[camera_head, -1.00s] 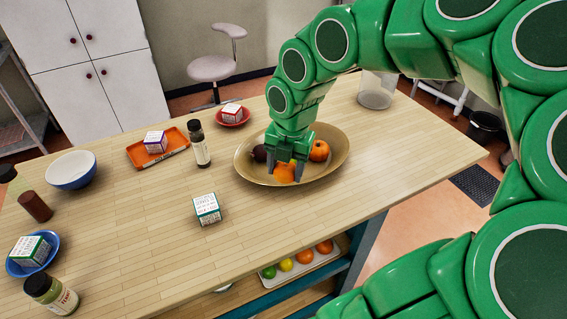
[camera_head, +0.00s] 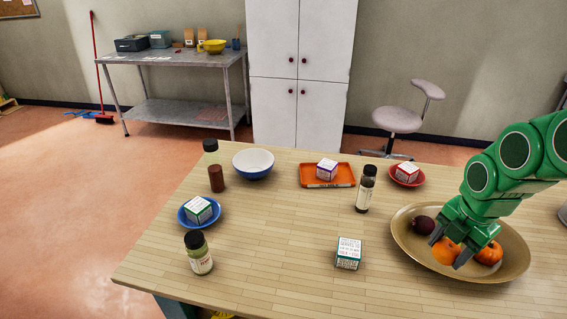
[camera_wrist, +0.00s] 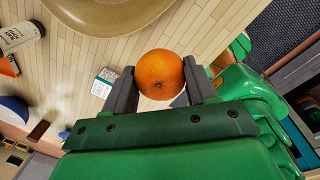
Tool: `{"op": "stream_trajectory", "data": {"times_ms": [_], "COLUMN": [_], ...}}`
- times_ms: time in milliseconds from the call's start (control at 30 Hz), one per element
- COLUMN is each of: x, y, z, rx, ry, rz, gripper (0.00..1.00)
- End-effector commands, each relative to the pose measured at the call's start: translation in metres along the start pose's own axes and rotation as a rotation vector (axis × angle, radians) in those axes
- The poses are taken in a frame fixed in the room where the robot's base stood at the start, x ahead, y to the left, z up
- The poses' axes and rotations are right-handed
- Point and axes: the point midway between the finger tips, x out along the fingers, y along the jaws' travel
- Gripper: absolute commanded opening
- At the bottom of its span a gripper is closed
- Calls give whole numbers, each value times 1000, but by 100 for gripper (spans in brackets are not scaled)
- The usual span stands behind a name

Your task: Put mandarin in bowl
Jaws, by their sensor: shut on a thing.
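My gripper (camera_head: 449,254) is shut on an orange mandarin (camera_head: 444,250) at the wide tan dish (camera_head: 408,250) on the right of the table. In the wrist view the mandarin (camera_wrist: 160,74) sits between the two dark fingers, with wooden tabletop behind it and the dish's rim (camera_wrist: 110,28) beyond. A second orange fruit (camera_head: 489,253) and a dark round fruit (camera_head: 424,225) lie in the dish. A bowl (camera_head: 253,164), white inside and blue outside, stands empty at the table's back left, well away from my gripper.
Between dish and bowl stand a dark-capped bottle (camera_head: 366,190), an orange tray (camera_head: 315,176) with a carton and a green-white carton (camera_head: 349,253). A brown bottle (camera_head: 215,169) is left of the bowl; a blue saucer (camera_head: 187,222) holds a carton. The table's middle is clear.

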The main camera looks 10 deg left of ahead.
Motion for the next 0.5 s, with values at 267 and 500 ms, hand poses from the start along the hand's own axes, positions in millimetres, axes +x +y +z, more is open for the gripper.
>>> {"op": "stream_trajectory", "data": {"times_ms": [267,500], "x": [-9,-20], "y": [58,123], "z": [29,36], "rx": [103,151], "ry": [-12,-19], "rz": [-1,4], "gripper": [26,26]}}
